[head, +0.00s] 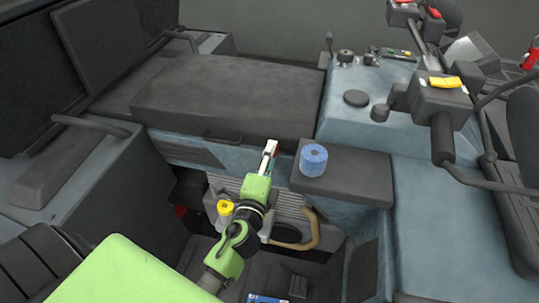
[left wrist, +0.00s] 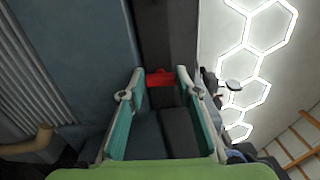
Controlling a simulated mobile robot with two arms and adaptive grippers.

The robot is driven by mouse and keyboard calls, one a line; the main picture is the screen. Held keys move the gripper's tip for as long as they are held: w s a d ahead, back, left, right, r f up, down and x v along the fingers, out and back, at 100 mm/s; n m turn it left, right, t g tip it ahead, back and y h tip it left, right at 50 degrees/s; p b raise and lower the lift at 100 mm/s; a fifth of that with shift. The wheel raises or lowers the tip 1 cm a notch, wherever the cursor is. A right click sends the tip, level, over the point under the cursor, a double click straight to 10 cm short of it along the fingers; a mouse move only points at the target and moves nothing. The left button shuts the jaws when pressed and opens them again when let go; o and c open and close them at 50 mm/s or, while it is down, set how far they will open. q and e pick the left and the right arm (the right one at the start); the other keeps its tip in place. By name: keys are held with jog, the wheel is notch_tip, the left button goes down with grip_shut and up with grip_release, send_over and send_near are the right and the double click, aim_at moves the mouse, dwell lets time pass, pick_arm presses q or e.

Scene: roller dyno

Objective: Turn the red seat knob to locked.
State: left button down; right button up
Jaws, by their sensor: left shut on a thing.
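The red seat knob (left wrist: 160,77) shows in the left wrist view, between the tips of my left gripper's fingers. My left gripper (left wrist: 160,80) is shut on it, with a fingertip at each side. In the head view my left gripper (head: 268,158) reaches the front of the blue-grey seat base, just below the black seat cushion (head: 228,95). The knob is hidden behind the gripper there, and I cannot tell which setting it is at. My right gripper is not in view.
A blue tape roll (head: 313,160) stands on a dark ledge (head: 350,175) just right of my left gripper. A yellow-capped item (head: 225,208) and a tan curved pipe (head: 312,230) are below. A control console (head: 375,100) stands at the right.

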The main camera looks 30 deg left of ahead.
pick_arm(q)
jog(key=shift+d+r+n, duration=0.1)
jog(key=shift+d+n, duration=0.1)
jog(key=shift+n, duration=0.1)
dwell(0.4)
jog(key=c, duration=1.5)
grip_release()
jog(key=shift+w, duration=0.1)
jog(key=shift+v, duration=3.7)
jog(key=shift+r, duration=0.1)
